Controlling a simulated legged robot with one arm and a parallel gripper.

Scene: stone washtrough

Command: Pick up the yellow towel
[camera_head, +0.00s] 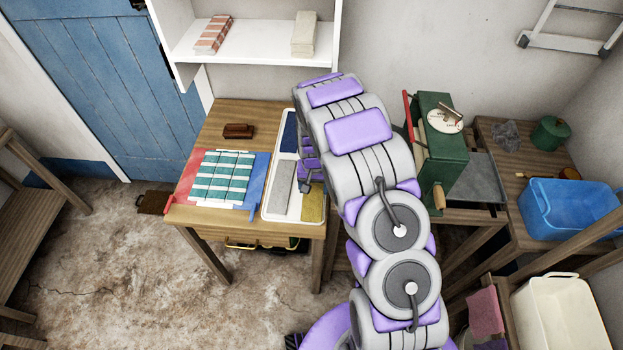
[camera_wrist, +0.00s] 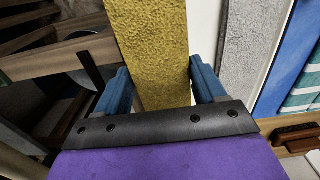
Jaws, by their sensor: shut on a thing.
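The yellow towel (camera_head: 313,208) lies at the near end of a white tray (camera_head: 265,212) on the wooden table, at the right. In the wrist view the yellow towel (camera_wrist: 155,35) is a long, rough strip running up between the blue fingers. My gripper (camera_wrist: 158,68) is shut on the yellow towel, with one finger against each side. In the head view my arm covers part of the tray, and the fingers are mostly hidden. The towel still appears to lie at tray level; I cannot tell if it is lifted.
A grey towel (camera_head: 280,177) and a dark blue towel (camera_head: 289,130) share the tray. Left of it lie a teal-striped cloth stack (camera_head: 223,177) on a red-and-blue mat and a brown brush (camera_head: 239,130). A green machine (camera_head: 440,150) stands to the right. A shelf (camera_head: 255,45) hangs behind.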

